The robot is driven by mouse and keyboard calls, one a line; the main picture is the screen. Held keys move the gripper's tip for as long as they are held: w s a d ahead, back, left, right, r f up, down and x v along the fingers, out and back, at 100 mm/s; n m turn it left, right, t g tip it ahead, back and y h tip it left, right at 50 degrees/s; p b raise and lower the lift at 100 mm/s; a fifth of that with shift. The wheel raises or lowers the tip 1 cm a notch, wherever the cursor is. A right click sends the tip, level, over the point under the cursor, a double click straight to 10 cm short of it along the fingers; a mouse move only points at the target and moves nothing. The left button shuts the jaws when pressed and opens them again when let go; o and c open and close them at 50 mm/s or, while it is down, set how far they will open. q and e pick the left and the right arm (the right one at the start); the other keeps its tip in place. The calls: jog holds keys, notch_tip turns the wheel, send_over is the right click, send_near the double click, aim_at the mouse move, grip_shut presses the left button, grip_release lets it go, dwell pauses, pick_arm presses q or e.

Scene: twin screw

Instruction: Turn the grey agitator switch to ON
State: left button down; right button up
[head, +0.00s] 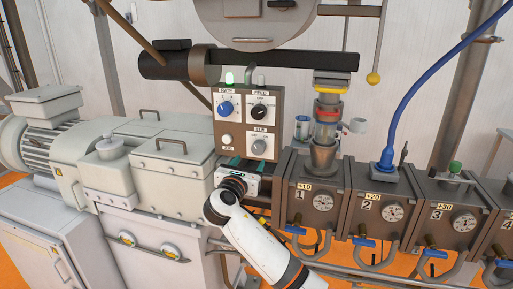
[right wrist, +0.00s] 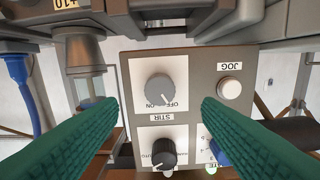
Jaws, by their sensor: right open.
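The grey agitator switch (head: 259,147) is a round knob marked STIR, low on the right of the brown control panel (head: 221,150). In the right wrist view, which is upside down, the grey knob (right wrist: 159,88) has its white pointer line towards the lower right, on the OFF side of its label. My right gripper (head: 246,163) is just below the panel in the head view. Its green fingers are open and empty in the right wrist view (right wrist: 158,108), one to each side of the knob and apart from it. My left gripper is out of view.
Numbered barrel blocks (head: 313,205) with gauges stand to the right. A pale gearbox (head: 170,170) stands to the left.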

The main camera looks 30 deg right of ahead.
aim_at(257, 151)
jog(key=p+x, duration=0.2)
jog(key=x, duration=0.5)
jog(key=shift+w+d+r, duration=0.1)
jog(key=shift+w+d, duration=0.45)
